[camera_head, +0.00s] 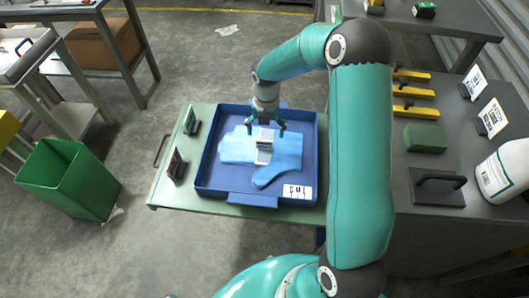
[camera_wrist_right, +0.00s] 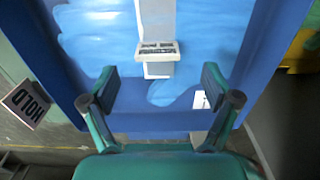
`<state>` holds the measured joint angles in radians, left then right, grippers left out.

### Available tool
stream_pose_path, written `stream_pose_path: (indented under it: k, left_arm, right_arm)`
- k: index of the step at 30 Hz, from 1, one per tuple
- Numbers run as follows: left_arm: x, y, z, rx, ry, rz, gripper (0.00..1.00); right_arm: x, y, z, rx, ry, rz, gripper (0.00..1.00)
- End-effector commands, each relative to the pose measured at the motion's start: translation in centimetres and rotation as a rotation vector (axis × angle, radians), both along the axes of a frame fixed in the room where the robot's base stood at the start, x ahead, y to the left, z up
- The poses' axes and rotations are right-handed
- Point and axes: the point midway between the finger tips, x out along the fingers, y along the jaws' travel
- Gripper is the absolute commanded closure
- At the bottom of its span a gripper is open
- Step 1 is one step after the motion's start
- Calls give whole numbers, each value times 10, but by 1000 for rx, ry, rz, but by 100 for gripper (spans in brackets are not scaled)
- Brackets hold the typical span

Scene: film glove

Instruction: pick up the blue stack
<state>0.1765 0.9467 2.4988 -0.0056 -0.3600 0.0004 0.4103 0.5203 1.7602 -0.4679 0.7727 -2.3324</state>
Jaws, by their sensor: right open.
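A light-blue, glove-shaped flat stack (camera_head: 287,150) lies in a dark-blue tray (camera_head: 205,165) on a green table. A silver-white clamp-like piece (camera_head: 264,147) lies across its middle. My right gripper (camera_head: 266,129) is over the far part of the tray, above the stack, open and empty. In the right wrist view, my open right fingers (camera_wrist_right: 160,80) stand on either side of the white piece (camera_wrist_right: 157,50), with the blue stack (camera_wrist_right: 213,40) below and beyond. Whether they touch anything is unclear. My left gripper is not in view.
A green bin (camera_head: 70,178) stands on the floor at left. The right bench holds yellow bars (camera_head: 413,92), a green block (camera_head: 425,138) and a white bottle (camera_head: 505,170).

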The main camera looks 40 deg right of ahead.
Motion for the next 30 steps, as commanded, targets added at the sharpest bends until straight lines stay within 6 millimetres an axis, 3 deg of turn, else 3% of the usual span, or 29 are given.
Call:
stream_pose_path:
  k: [7, 15, 24, 25, 30]
  left_arm:
    - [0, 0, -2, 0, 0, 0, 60]
    - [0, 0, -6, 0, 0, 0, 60]
    - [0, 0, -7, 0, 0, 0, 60]
    - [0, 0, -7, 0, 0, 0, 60]
    - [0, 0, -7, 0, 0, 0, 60]
  right_arm:
    - [-1, 2, -17, 2, 3, -1, 12]
    - [-2, 5, -53, 2, 3, -1, 12]
    - [-1, 5, -59, 0, 0, -2, 12]
    - [-1, 5, -59, 0, 0, -2, 14]
    - [-1, 4, -59, 1, 1, -2, 43]
